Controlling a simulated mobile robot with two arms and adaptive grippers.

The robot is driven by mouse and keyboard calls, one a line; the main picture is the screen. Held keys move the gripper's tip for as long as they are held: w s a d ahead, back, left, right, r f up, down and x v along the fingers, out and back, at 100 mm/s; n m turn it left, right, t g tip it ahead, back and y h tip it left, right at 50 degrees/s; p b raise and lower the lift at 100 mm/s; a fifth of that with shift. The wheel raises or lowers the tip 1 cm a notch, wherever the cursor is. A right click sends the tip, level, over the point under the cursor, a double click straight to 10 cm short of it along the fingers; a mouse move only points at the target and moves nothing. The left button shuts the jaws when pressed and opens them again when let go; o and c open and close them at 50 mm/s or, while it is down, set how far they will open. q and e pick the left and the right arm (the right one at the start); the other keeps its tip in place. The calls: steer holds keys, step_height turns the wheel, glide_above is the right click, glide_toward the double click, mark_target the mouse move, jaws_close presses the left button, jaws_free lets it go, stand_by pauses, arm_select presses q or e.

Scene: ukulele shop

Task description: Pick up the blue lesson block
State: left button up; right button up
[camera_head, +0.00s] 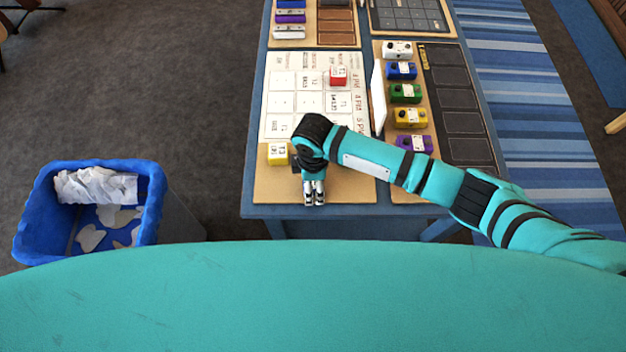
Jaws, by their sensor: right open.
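My right gripper (314,193) is open and points down over the tan front strip of the lesson board (350,186), near the table's front edge. No blue cube block shows clearly; my right wrist and gripper cover part of the strip. A yellow block (278,154) with a white label sits on the strip, left of my wrist. A red block (337,77) sits on the white printed grid farther back. A small blue box (401,70) stands in the row of coloured boxes on the right board. My left gripper is not in view.
White, green (405,93), yellow (411,117) and purple boxes line the right board, beside a dark slotted panel (458,98). A white upright card (377,98) stands between the boards. A blue bin (152,205) with paper stands on the floor at left.

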steer(key=c, duration=1.2)
steer(key=shift+c, duration=0.2)
